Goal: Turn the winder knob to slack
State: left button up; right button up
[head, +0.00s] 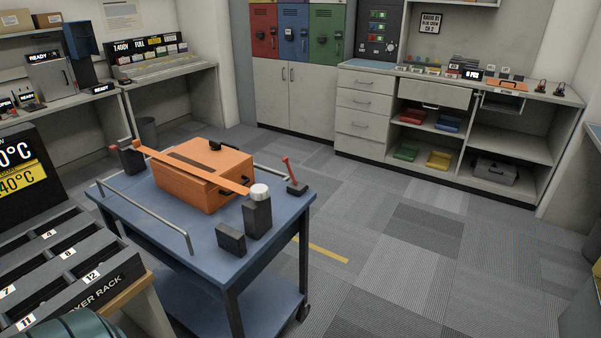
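A pale round knob (260,192) sits on top of a black upright block (257,217) at the near right corner of a blue cart (195,262). It looks like the winder knob; its turn setting cannot be read. An orange strap (190,166) runs from a black post (131,158) at the cart's far left, over an orange case (228,165), to the block with the knob. The strap looks straight. Neither of my grippers is in view.
A red lever (289,170) and a low black box (231,239) are on the cart. A rack (75,262) with numbered slots stands close at the left. Lockers (295,35) and a counter (440,75) line the back. Carpeted floor (420,265) is open at right.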

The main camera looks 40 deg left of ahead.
aim_at(258, 193)
jog(key=i+u, duration=0.25)
jog(key=i, duration=0.25)
jog(key=i+l+u, duration=0.3)
jog(key=i, duration=0.2)
jog(key=i+l+u, duration=0.25)
jog(key=i, duration=0.2)
jog(key=i+l+u, duration=0.3)
jog(key=i, duration=0.2)
jog(key=i+l+u, duration=0.15)
jog(key=u, duration=0.3)
jog(key=i+l+u, duration=0.25)
jog(key=u, duration=0.15)
jog(key=i+l+u, duration=0.25)
jog(key=u, duration=0.2)
jog(key=i+l+u, duration=0.1)
jog(key=l+u, duration=0.3)
jog(key=i+l+u, duration=0.1)
jog(key=l+u, duration=0.75)
jog(key=l, duration=0.25)
jog(key=i, duration=0.05)
